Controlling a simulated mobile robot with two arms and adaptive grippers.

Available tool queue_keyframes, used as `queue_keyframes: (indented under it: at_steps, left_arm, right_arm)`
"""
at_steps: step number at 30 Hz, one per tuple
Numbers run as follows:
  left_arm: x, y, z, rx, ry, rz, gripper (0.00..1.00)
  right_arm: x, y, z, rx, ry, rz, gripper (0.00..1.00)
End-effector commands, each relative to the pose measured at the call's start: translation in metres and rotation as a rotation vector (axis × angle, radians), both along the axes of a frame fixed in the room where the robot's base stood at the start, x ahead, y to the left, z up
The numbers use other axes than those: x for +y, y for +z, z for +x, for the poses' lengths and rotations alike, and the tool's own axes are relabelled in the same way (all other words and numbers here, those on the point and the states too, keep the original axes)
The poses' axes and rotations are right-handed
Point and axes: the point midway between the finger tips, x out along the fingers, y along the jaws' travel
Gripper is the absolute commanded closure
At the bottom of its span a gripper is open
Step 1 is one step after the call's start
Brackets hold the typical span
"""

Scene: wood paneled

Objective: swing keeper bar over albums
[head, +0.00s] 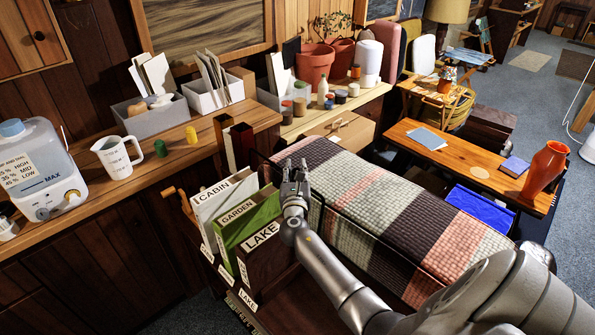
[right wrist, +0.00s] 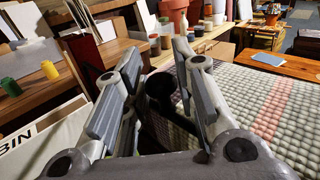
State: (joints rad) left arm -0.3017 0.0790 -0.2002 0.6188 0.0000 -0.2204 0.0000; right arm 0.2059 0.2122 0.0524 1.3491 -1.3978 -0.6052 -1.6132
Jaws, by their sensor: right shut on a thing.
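Three albums stand upright in a wooden rack (head: 183,210): the white CABIN album (head: 212,205), the green GARDEN album (head: 247,222) and the dark brown LAKE album (head: 262,262). My right gripper (head: 294,172) is just beyond and right of the albums, beside the striped blanket. It is shut on the dark keeper bar, whose black rounded end (right wrist: 160,88) shows between the fingers in the right wrist view. Most of the bar is hidden by the fingers. The CABIN album also shows at the left of that view (right wrist: 45,140). My left gripper is not in view.
A bench with a striped blanket (head: 375,205) lies close on the right. A wooden counter (head: 150,165) behind the albums holds a jug (head: 115,158), small jars and grey file bins (head: 150,118). An orange vase (head: 545,168) stands on a low table farther right.

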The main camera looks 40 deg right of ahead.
Motion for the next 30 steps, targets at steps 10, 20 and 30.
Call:
queue_keyframes:
  at_steps: [10,20,30]
  left_arm:
    - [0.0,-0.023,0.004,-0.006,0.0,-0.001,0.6]
    - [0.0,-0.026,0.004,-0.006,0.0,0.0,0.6]
    - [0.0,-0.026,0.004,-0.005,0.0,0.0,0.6]
  right_arm:
    - [0.084,-0.008,-0.007,-0.007,0.004,-0.1,1.0]
    - [0.111,-0.011,-0.01,-0.009,0.002,-0.101,1.0]
    - [0.11,-0.011,-0.01,-0.009,0.002,-0.103,0.54]
